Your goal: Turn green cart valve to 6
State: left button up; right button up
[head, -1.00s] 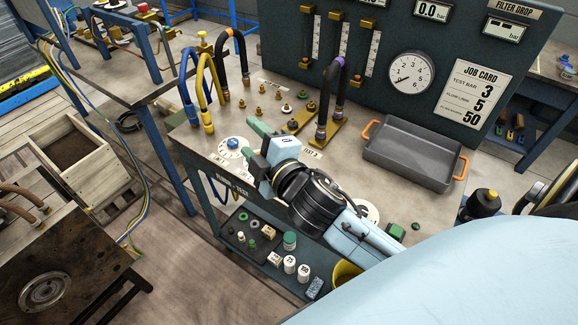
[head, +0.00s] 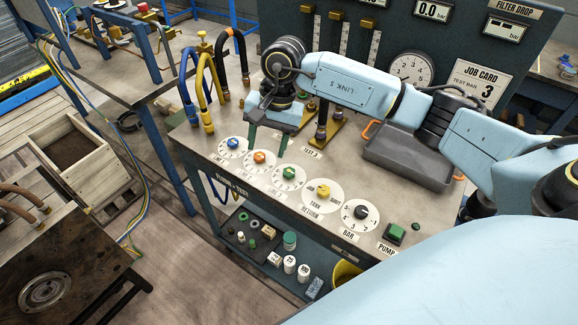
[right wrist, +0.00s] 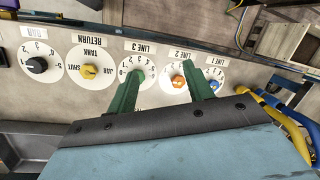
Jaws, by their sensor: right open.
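The green valve knob (head: 289,173) sits on a white numbered dial (head: 281,182) on the cart top, third in the row after the blue and orange knobs. The number it points to is too small to read. My right gripper (head: 267,145) is open and empty, fingers pointing down, above the cart behind the dials. In the right wrist view my gripper's (right wrist: 163,70) two green fingers are apart; the left one covers part of the LINE 3 dial (right wrist: 148,86) and its green knob (right wrist: 141,73). My left gripper is out of view.
Blue (head: 233,142), orange (head: 259,157), yellow (head: 323,191) and black (head: 361,212) knobs flank the green one. Upright hoses (head: 205,85) stand at the back left. The gauge panel (head: 285,35) rises at the back.

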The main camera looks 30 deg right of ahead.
jog(key=r+h, duration=0.1)
jog(key=h, duration=0.1)
send_over(289, 171)
jog(key=shift+h, duration=0.3)
notch_tip(289, 171, down, 13)
jog(key=shift+f, duration=0.1)
jog(key=shift+c, duration=0.3)
jog(key=c, duration=0.9)
